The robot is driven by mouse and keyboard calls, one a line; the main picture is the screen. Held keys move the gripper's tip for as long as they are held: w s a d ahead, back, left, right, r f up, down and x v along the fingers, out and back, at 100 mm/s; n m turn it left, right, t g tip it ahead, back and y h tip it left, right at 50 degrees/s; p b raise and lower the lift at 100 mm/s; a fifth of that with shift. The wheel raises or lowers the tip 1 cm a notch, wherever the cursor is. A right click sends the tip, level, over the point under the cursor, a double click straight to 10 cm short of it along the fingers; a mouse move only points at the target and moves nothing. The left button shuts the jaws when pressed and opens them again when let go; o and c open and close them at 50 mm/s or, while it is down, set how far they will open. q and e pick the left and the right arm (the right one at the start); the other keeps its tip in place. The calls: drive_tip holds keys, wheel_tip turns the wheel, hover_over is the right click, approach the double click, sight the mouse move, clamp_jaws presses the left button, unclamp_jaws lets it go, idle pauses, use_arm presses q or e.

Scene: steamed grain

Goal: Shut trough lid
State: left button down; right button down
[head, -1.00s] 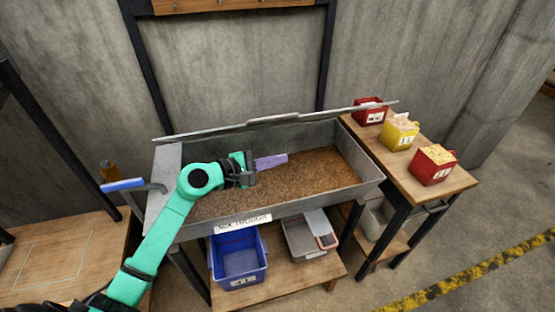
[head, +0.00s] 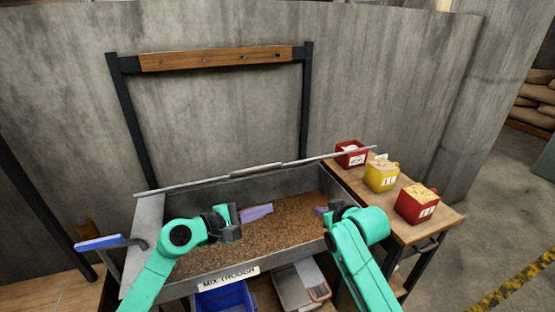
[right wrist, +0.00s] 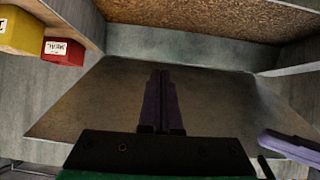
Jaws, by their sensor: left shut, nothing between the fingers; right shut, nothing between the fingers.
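The mix trough (head: 158,215) is a grey metal bin with brown grain (head: 290,230) in it. Its lid (head: 200,182) stands open along the back, seen almost edge-on, with a handle (head: 258,169) on its top edge. In the right wrist view a broad grey panel, apparently the lid's inner face (right wrist: 90,110), lies behind my fingers; contact cannot be told. My left gripper (head: 257,212) is shut and empty over the grain, in front of the lid. My right gripper (head: 320,211) is shut and empty over the trough's right part; its purple fingers show in the wrist view (right wrist: 161,100).
A side table (head: 385,210) at the right bears two red boxes (head: 415,207) (head: 350,157) and a yellow box (head: 380,178). A blue-handled tool (head: 98,243) is at the left. A blue bin (head: 225,298) and a grey bin (head: 298,288) sit below the trough.

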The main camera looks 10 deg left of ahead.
drive_tip(key=s+a+r+n+t+y, duration=0.1)
drive_tip(key=s+a+r+n+y, duration=0.25)
drive_tip(key=r, duration=0.85)
drive_tip(key=s+a+r+n, duration=0.2)
drive_tip(key=s+a+r, duration=0.35)
drive_tip(key=r, duration=0.65)
hover_over(277, 167)
drive_tip(key=a, duration=0.2)
wheel_tip(277, 167, down, 4)
drive_tip(key=d+f, duration=0.2)
drive_tip(key=shift+f+m, duration=0.25)
drive_tip(key=shift+f, duration=0.05)
drive_tip(key=shift+d+f, duration=0.1)
